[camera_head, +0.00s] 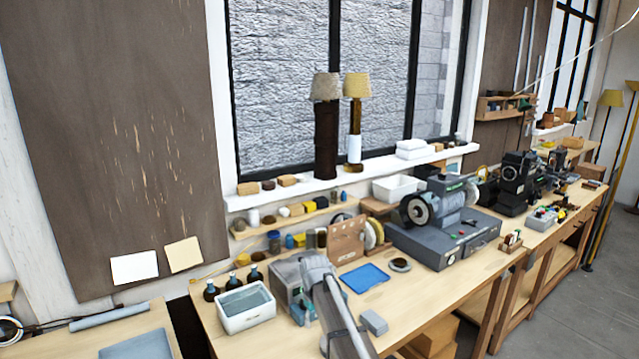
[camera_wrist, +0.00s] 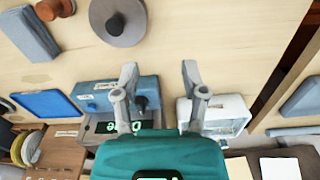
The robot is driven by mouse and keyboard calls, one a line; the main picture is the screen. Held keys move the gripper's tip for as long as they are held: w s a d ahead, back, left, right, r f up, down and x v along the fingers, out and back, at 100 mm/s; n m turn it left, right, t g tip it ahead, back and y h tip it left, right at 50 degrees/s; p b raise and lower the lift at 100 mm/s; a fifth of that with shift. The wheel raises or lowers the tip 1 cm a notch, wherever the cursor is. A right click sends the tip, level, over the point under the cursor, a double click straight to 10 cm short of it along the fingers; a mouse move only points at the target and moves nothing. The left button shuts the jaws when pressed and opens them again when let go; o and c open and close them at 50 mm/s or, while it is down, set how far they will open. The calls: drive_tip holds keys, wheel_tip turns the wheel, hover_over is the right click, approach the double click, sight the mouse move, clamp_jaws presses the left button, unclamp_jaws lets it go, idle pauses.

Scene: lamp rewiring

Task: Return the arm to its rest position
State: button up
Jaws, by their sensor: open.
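My gripper (camera_wrist: 160,72) shows in the wrist view with its two grey fingers spread apart and nothing between them. It is over the workbench (camera_head: 420,290), near a blue-grey device with a green display (camera_wrist: 116,103) and a white bin (camera_wrist: 236,130). The device is partly hidden by my gripper's teal body. In the head view my grey arm (camera_head: 345,320) reaches up from the bottom edge over the bench and covers part of the grey device (camera_head: 288,274). The gripper's fingers cannot be made out clearly there.
The white bin (camera_head: 246,318), a blue tray (camera_head: 364,278) and a grey block (camera_head: 374,322) lie around my arm. Dark bottles (camera_head: 256,275) stand behind the bin. A bench grinder (camera_head: 424,208) stands farther right. A grey disc (camera_wrist: 118,22) lies on the bench.

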drive_tip(key=s+d+f+m+b, duration=0.3)
drive_tip(key=s+d+f+b, duration=0.1)
drive_tip(key=s+d, duration=0.5)
drive_tip(key=s+d+f+m+b, duration=0.3)
drive_tip(key=s+d, duration=0.6)
drive_tip(key=s, duration=0.4)
drive_tip(key=shift+s+d+f+b, duration=0.25)
drive_tip(key=shift+s+f+b, duration=0.15)
drive_tip(key=shift+f+b, duration=0.35)
